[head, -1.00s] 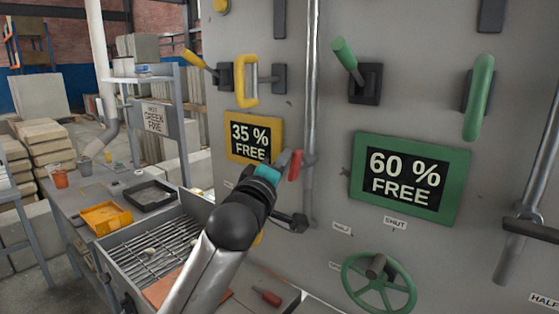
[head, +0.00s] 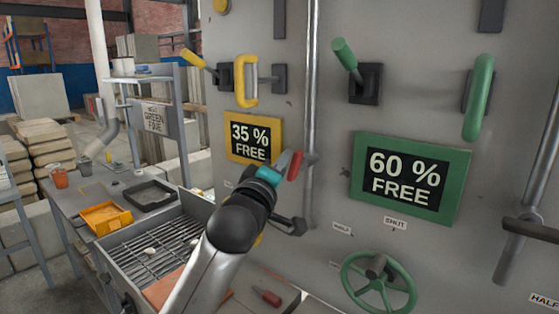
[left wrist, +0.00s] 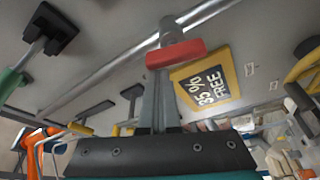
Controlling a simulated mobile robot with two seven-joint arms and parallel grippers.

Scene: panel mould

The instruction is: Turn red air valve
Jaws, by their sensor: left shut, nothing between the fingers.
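The red air valve's handle (head: 295,165) is a short red bar on the vertical grey pipe of the panel, upright or slightly tilted. In the left wrist view the red handle (left wrist: 176,54) lies across the picture just beyond the fingertips, with its grey hub behind it. My left gripper (head: 285,158) is at the left side of the handle, with its fingers shut and empty. In the left wrist view the closed fingers (left wrist: 158,78) point at the handle's left part, very close; I cannot tell if they touch it. My right gripper is not in view.
The yellow 35 % sign (head: 253,137) is left of the pipe (head: 312,90), and the green 60 % sign (head: 410,178) is right of it. A green handwheel (head: 379,285) is below. Yellow and green levers are above. A bench with an orange tray (head: 106,217) stands at left.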

